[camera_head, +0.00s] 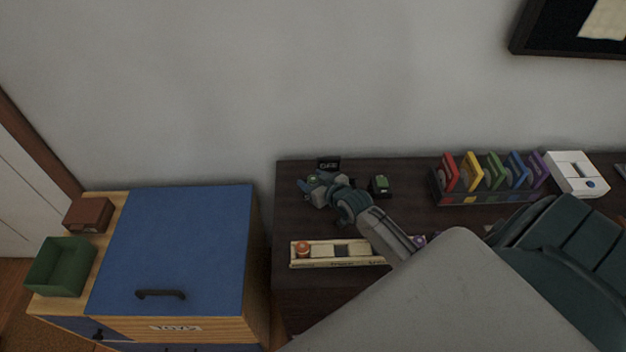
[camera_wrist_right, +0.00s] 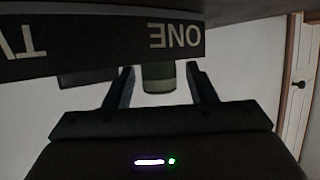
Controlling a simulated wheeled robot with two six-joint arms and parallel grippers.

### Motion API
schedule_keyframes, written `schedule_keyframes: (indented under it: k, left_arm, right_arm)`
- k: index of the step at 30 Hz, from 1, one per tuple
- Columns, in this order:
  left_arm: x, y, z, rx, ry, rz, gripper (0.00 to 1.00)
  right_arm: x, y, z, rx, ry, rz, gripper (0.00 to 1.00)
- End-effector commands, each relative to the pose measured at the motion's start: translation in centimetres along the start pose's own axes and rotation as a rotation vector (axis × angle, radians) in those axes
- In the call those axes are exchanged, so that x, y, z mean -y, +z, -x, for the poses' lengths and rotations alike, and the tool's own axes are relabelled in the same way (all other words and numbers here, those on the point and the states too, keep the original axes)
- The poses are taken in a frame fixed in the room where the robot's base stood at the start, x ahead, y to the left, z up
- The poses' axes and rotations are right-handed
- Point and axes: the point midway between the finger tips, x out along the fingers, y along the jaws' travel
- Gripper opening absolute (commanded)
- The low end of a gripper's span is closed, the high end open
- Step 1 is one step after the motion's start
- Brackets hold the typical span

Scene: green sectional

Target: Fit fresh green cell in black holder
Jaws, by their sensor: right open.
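My right gripper (camera_head: 312,187) is open over the left part of the dark table top. A small green cell (camera_head: 313,178) shows between its fingers. In the right wrist view a dull green cylinder (camera_wrist_right: 158,77) stands between the open fingers (camera_wrist_right: 160,90), with a gap visible on both sides. I cannot tell whether that piece is another cell. My left gripper is not in view.
A pale slotted tray (camera_head: 313,264) with an orange item lies in front. A rack of coloured cases (camera_head: 487,197) and a white box (camera_head: 575,174) are at right. A blue-lidded chest (camera_head: 180,240) stands left.

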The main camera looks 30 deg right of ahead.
Motion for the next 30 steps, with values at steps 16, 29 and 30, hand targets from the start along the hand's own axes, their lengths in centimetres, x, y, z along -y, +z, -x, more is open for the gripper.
schedule_keyframes:
  k: [16,29,30]
  left_arm:
    - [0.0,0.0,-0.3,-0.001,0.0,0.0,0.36]
    - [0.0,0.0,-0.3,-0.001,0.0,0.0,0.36]
    - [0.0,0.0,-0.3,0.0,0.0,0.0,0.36]
  right_arm:
    - [0.0,-0.1,6.9,0.001,0.0,0.003,0.51]
    - [0.0,-0.2,7.6,0.0,0.0,0.0,0.51]
    - [0.0,-0.2,7.6,0.0,0.0,0.0,0.51]
